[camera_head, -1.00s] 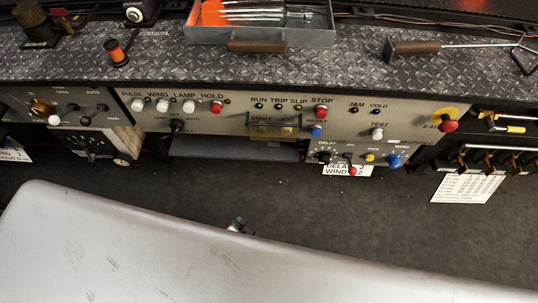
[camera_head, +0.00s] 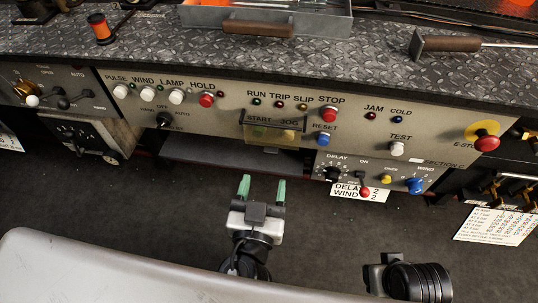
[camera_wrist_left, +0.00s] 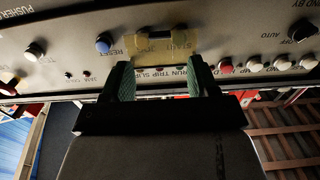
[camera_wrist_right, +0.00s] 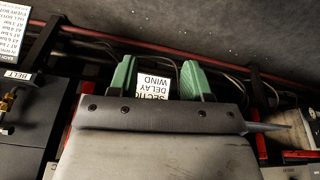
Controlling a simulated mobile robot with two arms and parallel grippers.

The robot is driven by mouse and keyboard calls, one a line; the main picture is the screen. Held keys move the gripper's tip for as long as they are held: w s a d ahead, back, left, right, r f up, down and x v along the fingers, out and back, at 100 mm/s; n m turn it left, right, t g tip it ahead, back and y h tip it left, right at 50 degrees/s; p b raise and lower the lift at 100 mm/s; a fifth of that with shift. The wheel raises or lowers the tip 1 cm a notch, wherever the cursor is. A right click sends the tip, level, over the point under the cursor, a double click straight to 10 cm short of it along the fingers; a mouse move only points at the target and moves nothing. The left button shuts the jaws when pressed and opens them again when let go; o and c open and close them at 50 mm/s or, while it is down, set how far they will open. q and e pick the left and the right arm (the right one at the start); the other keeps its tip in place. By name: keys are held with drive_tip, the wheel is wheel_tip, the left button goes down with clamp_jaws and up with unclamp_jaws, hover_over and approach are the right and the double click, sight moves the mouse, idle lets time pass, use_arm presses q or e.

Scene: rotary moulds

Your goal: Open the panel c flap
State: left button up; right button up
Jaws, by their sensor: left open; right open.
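A translucent yellowish flap (camera_head: 270,131) with a dark upper bar covers the START and JOG buttons on the grey front panel (camera_head: 225,125). It hangs down over them and looks closed. My left gripper (camera_head: 262,188) is open and empty, its green fingers pointing up toward the panel, below the flap and apart from it. In the left wrist view the flap (camera_wrist_left: 165,47) lies just beyond the spread fingers (camera_wrist_left: 158,66). My right arm shows low at the right in the head view, its fingers not clear there. In the right wrist view the right gripper (camera_wrist_right: 157,78) is open and empty.
A STOP button (camera_head: 328,114) and a blue RESET button (camera_head: 323,140) sit right of the flap. A lower box (camera_head: 348,172) with a red-tipped lever (camera_head: 364,191) juts out to the right. A dark shelf (camera_head: 235,158) lies under the panel. The tread-plate ledge (camera_head: 220,55) runs above.

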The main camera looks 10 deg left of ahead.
sight(271, 140)
use_arm(q)
drive_tip(key=w, duration=0.7)
drive_tip(key=shift+w, duration=0.15)
use_arm(e)
drive_tip(key=x, duration=0.2)
drive_tip(key=shift+w+f, duration=0.1)
drive_tip(key=shift+f, duration=0.25)
use_arm(q)
clamp_jaws()
